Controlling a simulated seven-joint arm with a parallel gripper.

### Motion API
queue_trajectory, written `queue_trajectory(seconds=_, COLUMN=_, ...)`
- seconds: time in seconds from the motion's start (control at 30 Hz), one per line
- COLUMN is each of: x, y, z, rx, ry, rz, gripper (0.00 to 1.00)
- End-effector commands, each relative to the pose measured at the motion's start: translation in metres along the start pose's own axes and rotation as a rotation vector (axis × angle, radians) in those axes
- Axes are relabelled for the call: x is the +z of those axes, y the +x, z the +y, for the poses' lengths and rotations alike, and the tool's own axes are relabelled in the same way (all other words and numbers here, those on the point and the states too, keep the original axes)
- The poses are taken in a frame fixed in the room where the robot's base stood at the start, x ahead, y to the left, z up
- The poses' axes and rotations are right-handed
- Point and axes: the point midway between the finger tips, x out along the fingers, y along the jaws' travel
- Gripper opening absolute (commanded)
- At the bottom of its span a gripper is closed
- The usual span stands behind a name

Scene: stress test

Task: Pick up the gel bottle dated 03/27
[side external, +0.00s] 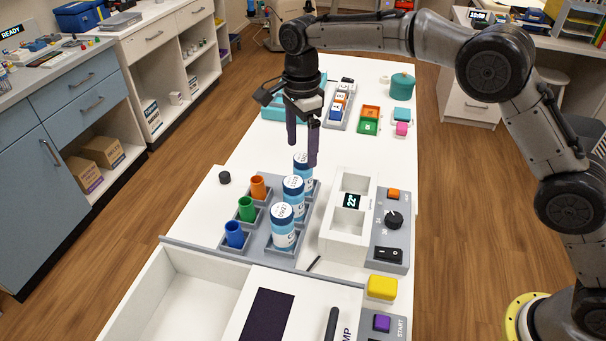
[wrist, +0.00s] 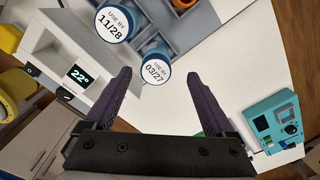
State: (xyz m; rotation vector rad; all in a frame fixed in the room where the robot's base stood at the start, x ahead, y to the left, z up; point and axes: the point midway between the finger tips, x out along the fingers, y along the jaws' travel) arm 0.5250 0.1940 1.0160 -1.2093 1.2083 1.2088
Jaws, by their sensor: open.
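The gel bottle dated 03/27 (wrist: 156,72) shows its white lid label between my fingertips in the wrist view. In the side view it is the farthest bottle (side external: 301,161) in a row of three blue-and-white bottles, partly hidden by a finger. My gripper (side external: 302,153) is open and points down over it; the wrist view shows both dark fingers (wrist: 157,82) apart and empty. I cannot tell whether the tips are just above the lid or beside it. A bottle marked 11/28 (wrist: 114,23) stands next to it. The nearest bottle (side external: 283,228) is in front.
The bottles stand in a grey rack (side external: 262,246) beside orange (side external: 258,187), green (side external: 246,208) and blue (side external: 234,234) cups. A white device reading 22° (side external: 344,242) stands close on the right. The white table behind has free room.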

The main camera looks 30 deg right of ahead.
Motion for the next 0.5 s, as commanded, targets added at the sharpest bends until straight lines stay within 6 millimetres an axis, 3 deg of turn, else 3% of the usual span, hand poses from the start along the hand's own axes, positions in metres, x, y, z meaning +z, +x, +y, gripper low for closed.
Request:
queue_trajectory(seconds=0.23, x=0.000, y=0.035, z=0.006, rx=0.002, ry=0.000, rz=0.002, gripper=0.89)
queue_trajectory(seconds=0.5, x=0.000, y=0.044, z=0.005, rx=-0.003, ry=0.000, rz=0.000, gripper=0.89)
